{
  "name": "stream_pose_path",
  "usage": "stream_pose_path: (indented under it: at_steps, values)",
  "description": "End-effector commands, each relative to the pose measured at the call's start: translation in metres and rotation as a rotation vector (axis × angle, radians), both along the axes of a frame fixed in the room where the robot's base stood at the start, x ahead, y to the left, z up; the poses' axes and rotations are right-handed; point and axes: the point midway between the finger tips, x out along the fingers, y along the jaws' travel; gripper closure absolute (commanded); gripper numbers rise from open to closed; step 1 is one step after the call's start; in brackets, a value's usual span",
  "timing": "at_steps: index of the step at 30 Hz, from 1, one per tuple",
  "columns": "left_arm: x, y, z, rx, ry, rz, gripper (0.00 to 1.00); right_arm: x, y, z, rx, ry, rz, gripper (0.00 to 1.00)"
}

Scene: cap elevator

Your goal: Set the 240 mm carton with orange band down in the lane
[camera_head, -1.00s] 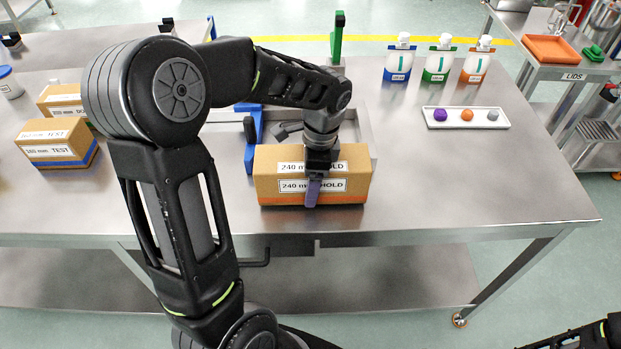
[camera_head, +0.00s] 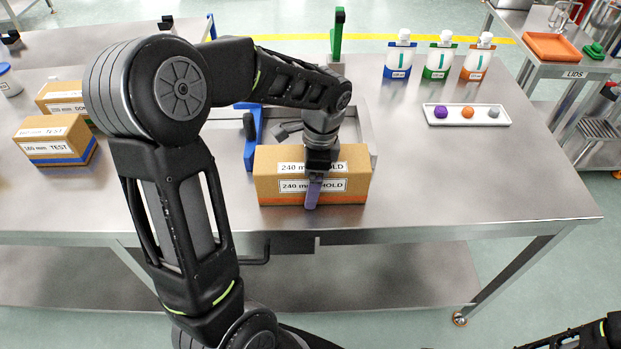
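The 240 mm carton with orange band (camera_head: 345,188) is a brown box with white labels, upright near the table's front edge. My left gripper (camera_head: 313,188) reaches down over its middle, with one purple-padded finger against the front face. The other finger is hidden behind the box, and the gripper looks shut on the carton. The lane (camera_head: 364,128) looks like a grey metal channel with a blue guide (camera_head: 250,140) at its left; the carton hides its near part. I cannot tell whether the carton's underside touches a surface. Only a part of my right arm shows at the bottom right.
Two other cartons stand at left, one with a blue band (camera_head: 58,143). A green post (camera_head: 338,38) rises behind the lane. Several pouches (camera_head: 440,60) and a white tray (camera_head: 430,117) of coloured caps are at the back right. The table right of the carton is clear.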

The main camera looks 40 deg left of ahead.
Motion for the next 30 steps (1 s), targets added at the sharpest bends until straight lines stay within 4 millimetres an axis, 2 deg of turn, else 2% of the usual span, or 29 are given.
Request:
stream_pose_path:
  at_steps: [1, 4, 14, 17, 27, 30]
  values:
    - [0.0, 0.0, 0.0, 0.0, 0.0, 0.0, 0.08, 0.0, 0.0, 0.0, 0.0, 0.0, 0.0, 1.0]
    - [0.0, 0.0, 0.0, -0.001, 0.001, 0.0, 0.0, 0.0, 0.0, 0.0, 0.0, 0.0, 0.0, 1.0]
    - [-0.001, 0.0, 0.0, 0.0, 0.002, 0.0, 0.0, 0.002, 0.001, 0.0, 0.002, -0.004, 0.001, 1.0]
    - [0.001, -0.001, 0.009, 0.0, 0.0, -0.001, 0.0, 0.001, 0.001, -0.001, 0.002, -0.004, 0.001, 1.0]
    - [0.005, -0.007, 0.062, 0.0, -0.001, 0.0, 0.0, 0.002, 0.001, -0.006, 0.004, -0.006, 0.001, 1.0]
    - [0.006, -0.007, 0.073, 0.001, -0.001, 0.0, 0.0, 0.002, 0.001, -0.006, 0.004, -0.006, 0.001, 1.0]
